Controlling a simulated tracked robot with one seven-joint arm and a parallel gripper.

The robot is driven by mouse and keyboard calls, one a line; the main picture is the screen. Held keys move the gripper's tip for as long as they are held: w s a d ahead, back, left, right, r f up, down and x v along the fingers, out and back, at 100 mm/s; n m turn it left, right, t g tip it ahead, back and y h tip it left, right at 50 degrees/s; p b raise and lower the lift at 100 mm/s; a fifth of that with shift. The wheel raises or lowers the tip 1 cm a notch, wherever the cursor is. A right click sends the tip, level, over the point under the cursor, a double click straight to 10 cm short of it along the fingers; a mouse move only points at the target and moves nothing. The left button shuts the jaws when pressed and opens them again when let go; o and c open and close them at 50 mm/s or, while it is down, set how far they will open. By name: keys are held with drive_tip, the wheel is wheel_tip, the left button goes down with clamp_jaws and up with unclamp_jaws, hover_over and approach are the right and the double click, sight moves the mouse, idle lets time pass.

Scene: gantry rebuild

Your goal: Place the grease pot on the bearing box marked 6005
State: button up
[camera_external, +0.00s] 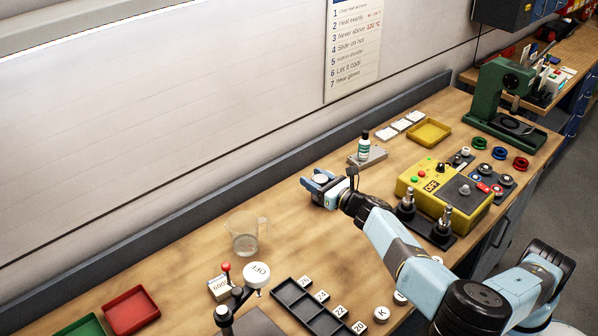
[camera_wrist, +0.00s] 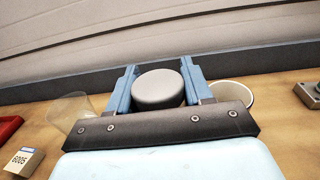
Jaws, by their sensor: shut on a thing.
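The grease pot, a round pot with a pale grey-white lid (camera_wrist: 158,88), sits between the two blue fingers of my gripper (camera_wrist: 158,70) in the wrist view. In the external view my gripper (camera_external: 316,182) is over the middle of the bench near the back wall, and the pot's pale top (camera_external: 320,179) shows between its fingers. The pot's lower part is hidden. The bearing box marked 6005 (camera_wrist: 20,161) is at the lower left of the wrist view. In the external view this small white and tan box (camera_external: 220,289) stands at the front left, apart from my gripper, its last digit hidden.
A clear jug (camera_external: 246,236) stands between my gripper and the box. A black compartment tray (camera_external: 310,305) lies to the right. A white round-rimmed container (camera_wrist: 234,92) is right of my gripper.

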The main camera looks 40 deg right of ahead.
drive_tip(key=shift+s+d+r, duration=0.1)
drive_tip(key=shift+s+r, duration=0.1)
drive_tip(key=shift+s, duration=0.2)
drive_tip(key=shift+r, duration=0.2)
wheel_tip(320, 180, up, 13)
drive_tip(key=n+g+y, duration=0.8)
drive_tip(key=n+y, duration=0.3)
drive_tip(key=y, duration=0.4)
hover_over(213, 285)
wheel_tip(213, 285, down, 23)
drive_tip(key=shift+f, duration=0.1)
